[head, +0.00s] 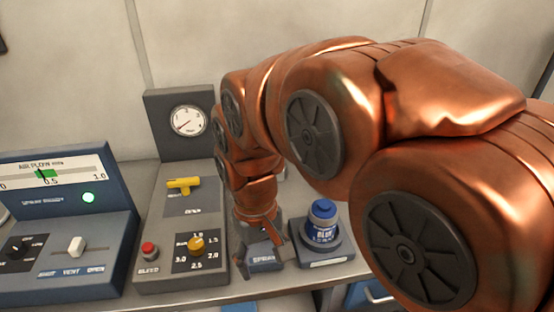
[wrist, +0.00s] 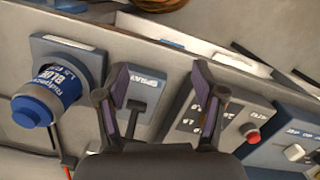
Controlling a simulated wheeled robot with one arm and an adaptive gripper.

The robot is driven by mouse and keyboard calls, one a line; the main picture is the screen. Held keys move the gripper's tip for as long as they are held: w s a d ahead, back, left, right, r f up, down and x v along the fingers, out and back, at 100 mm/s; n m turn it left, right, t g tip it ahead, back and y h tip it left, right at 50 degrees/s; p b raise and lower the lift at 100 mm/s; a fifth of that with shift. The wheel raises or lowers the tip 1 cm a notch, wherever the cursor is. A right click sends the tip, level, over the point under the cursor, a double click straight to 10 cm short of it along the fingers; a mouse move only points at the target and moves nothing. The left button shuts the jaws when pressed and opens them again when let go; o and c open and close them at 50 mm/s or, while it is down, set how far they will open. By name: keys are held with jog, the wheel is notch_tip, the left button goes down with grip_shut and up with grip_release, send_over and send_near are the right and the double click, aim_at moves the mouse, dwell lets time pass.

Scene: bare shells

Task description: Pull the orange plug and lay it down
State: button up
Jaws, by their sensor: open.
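I cannot make out the orange plug for certain in either view. My gripper (head: 262,232) hangs at the front of the bench, over a small grey-blue unit (head: 264,258) labelled SPRAY, and hides part of it. In the wrist view my gripper (wrist: 162,82) is open, its two dark fingers apart with nothing seen held between them. The SPRAY unit (wrist: 165,68) shows between and beyond the fingers, with a dark T-shaped part on it. A thin orange-red strip (wrist: 66,150) shows at lower left in the wrist view; I cannot tell what it is.
A blue bottle (head: 321,225) stands on a grey base right of my gripper. Left is a grey panel with a yellow handle (head: 183,185), orange knob (head: 196,244), red button (head: 149,251) and gauge (head: 187,121). A blue airflow console (head: 62,215) stands far left.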

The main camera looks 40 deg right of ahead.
jog(key=w+d+m+p, duration=0.1)
jog(key=w+d, duration=0.7)
jog(key=w, duration=0.2)
jog(key=w+d+r+m+t, duration=0.1)
jog(key=w+d, duration=0.8)
jog(key=w, duration=0.2)
jog(key=w+d+r+m+p, duration=0.1)
jog(key=w+d+m, duration=0.1)
jog(key=w+d, duration=0.6)
jog(key=shift+w+d+t+p, duration=0.15)
jog(key=shift+w+d+p, duration=0.05)
jog(key=shift+w, duration=0.4)
jog(key=shift+w+d+t+p, duration=0.15)
jog(key=shift+w, duration=0.45)
jog(key=shift+w+d+f, duration=0.15)
jog(key=shift+d+f, duration=0.1)
jog(key=shift+d, duration=0.1)
jog(key=shift+f+b, duration=1.55)
jog(key=shift+f, duration=2.95)
jog(key=shift+c, duration=0.2)
